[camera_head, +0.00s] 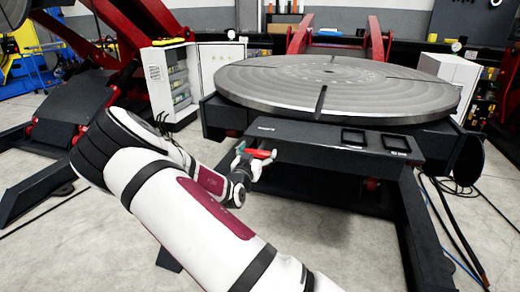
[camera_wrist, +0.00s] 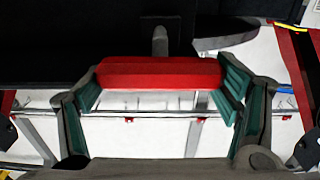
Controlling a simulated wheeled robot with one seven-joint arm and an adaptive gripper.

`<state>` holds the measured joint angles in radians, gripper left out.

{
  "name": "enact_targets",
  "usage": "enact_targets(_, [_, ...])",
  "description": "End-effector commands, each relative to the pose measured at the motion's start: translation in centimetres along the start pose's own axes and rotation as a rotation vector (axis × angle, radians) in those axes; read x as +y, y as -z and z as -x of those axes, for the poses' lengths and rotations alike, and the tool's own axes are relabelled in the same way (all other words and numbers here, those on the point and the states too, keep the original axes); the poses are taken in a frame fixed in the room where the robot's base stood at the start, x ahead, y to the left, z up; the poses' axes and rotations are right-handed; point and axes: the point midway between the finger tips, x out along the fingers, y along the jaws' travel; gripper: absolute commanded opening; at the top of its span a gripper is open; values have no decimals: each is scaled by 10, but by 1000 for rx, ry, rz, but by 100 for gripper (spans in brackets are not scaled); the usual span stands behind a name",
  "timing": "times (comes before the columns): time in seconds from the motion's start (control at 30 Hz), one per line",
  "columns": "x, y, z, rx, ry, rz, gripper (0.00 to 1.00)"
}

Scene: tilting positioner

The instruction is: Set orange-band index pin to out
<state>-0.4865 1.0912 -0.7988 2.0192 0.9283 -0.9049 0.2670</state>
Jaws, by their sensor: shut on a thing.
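A red bar-shaped handle (camera_head: 260,153) sits at the front left of the dark positioner frame, below the round table. In the wrist view the red handle (camera_wrist: 160,72) lies crosswise on a short grey stem (camera_wrist: 160,41) that reaches to a dark panel. It looks like the pull handle of an index pin; I cannot make out an orange band on it. My gripper (camera_head: 255,158) is at the handle, its green-padded fingers at the two ends of the bar, shut on it. The pin's inner end is hidden.
The large round grey table (camera_head: 335,84) stands above and to the right of my gripper. A dark shelf (camera_head: 330,138) with two square frames extends right of the handle. A white cabinet (camera_head: 172,85) stands behind at left. Floor (camera_head: 330,230) is open in front.

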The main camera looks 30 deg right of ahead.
Motion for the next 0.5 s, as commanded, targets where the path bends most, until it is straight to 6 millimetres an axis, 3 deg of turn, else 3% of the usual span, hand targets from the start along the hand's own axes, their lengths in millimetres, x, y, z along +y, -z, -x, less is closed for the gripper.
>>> enact_targets(0.1, [1,-2,3,-3,-1,1,33])
enact_targets(0.13, [1,-2,3,-4,-1,1,85])
enact_targets(0.2, [1,-2,3,-4,-1,2,100])
enact_targets(0.5, [1,-2,2,-2,-1,1,100])
